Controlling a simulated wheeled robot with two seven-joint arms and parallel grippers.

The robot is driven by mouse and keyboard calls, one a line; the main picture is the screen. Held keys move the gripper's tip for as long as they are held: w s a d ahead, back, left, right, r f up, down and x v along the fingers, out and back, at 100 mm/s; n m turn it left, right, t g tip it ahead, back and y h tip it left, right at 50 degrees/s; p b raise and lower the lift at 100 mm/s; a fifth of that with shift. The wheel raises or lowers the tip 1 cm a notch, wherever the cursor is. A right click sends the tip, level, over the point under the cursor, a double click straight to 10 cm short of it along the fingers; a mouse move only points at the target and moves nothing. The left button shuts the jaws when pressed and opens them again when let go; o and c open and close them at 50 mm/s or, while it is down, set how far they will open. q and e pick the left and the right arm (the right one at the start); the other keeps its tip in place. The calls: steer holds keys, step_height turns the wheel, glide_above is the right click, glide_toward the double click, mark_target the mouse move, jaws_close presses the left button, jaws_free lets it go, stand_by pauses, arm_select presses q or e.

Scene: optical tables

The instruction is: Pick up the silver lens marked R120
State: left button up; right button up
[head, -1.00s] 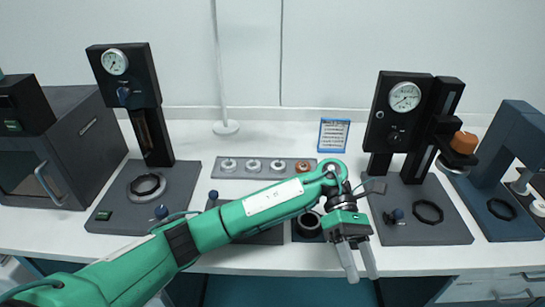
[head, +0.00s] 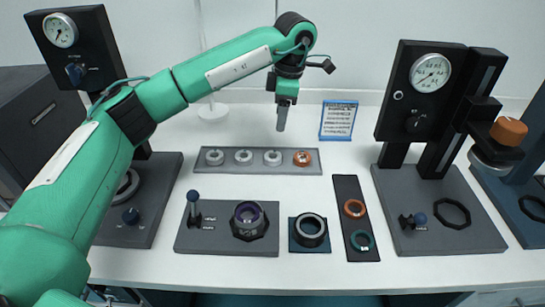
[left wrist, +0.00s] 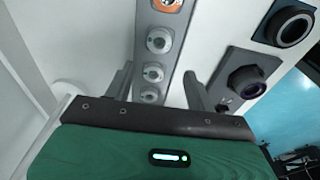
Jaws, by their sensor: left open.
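Three silver lenses stand in a row on a grey rack (head: 228,171): a left one (head: 214,157), a middle one (head: 243,156) and a right one (head: 272,157). An orange lens (head: 303,158) sits at the rack's right end. The markings are too small to read, so I cannot tell which is R120. My left gripper (head: 283,116) hangs above and behind the rack's right half, pointing down. In the left wrist view the gripper (left wrist: 158,88) is open and empty, its fingers on either side of the rack, with silver lenses (left wrist: 153,72) between and beyond them. My right gripper is out of view.
In front of the rack are a dark mount with a purple-ringed part (head: 249,218), a black ring block (head: 310,231) and a black strip (head: 357,238) with orange and green rings. A blue-framed sign (head: 338,120) stands behind. Gauge presses (head: 428,80) flank the table.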

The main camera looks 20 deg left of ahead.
arm_select(q)
glide_above(273, 155)
steer(key=d, duration=0.1)
step_height(273, 155, down, 8)
steer(key=shift+d+r, duration=0.1)
steer(key=shift+r, duration=0.05)
steer(key=f, duration=0.2)
steer(key=a+f+p, duration=0.1)
steer(key=f, duration=0.2)
steer(key=shift+f, duration=0.1)
steer(key=c, duration=0.8)
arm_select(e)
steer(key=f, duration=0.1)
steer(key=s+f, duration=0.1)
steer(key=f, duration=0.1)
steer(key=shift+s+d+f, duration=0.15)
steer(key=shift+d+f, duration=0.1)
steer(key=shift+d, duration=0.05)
